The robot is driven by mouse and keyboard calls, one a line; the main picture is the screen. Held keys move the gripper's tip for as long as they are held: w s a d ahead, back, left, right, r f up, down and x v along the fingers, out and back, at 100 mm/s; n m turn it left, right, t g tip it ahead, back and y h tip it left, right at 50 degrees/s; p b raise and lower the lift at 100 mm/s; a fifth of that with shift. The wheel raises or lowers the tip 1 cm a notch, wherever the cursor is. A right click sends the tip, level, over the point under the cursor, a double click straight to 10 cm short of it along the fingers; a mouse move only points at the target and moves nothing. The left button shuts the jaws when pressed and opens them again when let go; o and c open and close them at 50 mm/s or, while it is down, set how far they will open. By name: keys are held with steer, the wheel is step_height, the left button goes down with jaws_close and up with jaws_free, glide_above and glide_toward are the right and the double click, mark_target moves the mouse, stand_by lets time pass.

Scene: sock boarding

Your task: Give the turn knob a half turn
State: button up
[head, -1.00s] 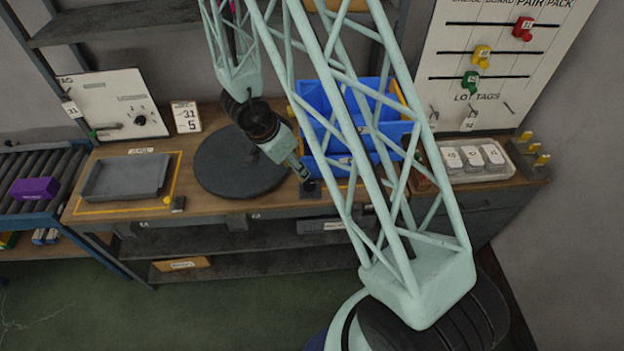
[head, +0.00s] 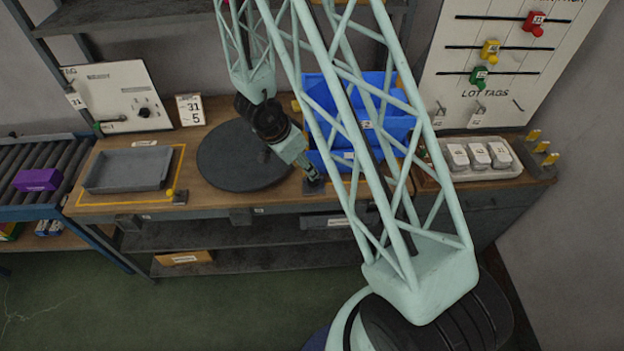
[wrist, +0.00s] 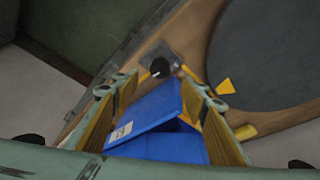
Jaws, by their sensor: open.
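The turn knob (wrist: 160,68) is a small round black knob with a white mark, on a square grey plate at the bench edge in the wrist view. In the head view its dark plate (head: 315,187) shows just under my fingertips, and the knob itself is hard to make out. My gripper (head: 312,177) points down at the plate, close above it. In the wrist view my gripper (wrist: 158,84) has its two yellow-lined fingers apart with nothing between the pads. The knob appears beyond the tips, roughly centred between them, and I see no contact.
A dark round turntable (head: 235,172) lies left of the knob plate. Blue bins (head: 390,130) stand close behind and to the right, and show below the knob in the wrist view (wrist: 150,105). A grey tray (head: 128,170) is at the left, a light tray (head: 505,168) at the right.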

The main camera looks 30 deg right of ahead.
steer(key=shift+b+x, duration=1.25)
steer(key=shift+x, duration=3.45)
steer(key=shift+a, duration=0.1)
steer(key=c, duration=0.8)
